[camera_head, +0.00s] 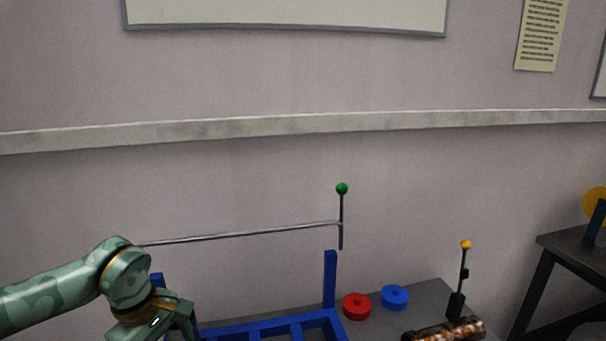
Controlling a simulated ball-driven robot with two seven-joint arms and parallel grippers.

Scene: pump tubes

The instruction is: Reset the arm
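My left arm comes in from the left edge in the head view. My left gripper (165,322) is at the bottom left, partly cut off by the lower edge, and its fingertips are out of sight. It is beside the left end of a blue frame (330,280). A thin grey rod (245,234) runs right from behind my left wrist to an upright pin with a green ball (342,189) on top. Whether my gripper touches the rod cannot be seen. My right gripper is not in view.
A grey table (425,296) holds a red disc (357,307), a blue disc (395,297), a black lever with a yellow knob (465,244) and a rusty cylinder (445,331). A dark side table (570,250) stands at the right. The wall behind is bare below a rail (300,122).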

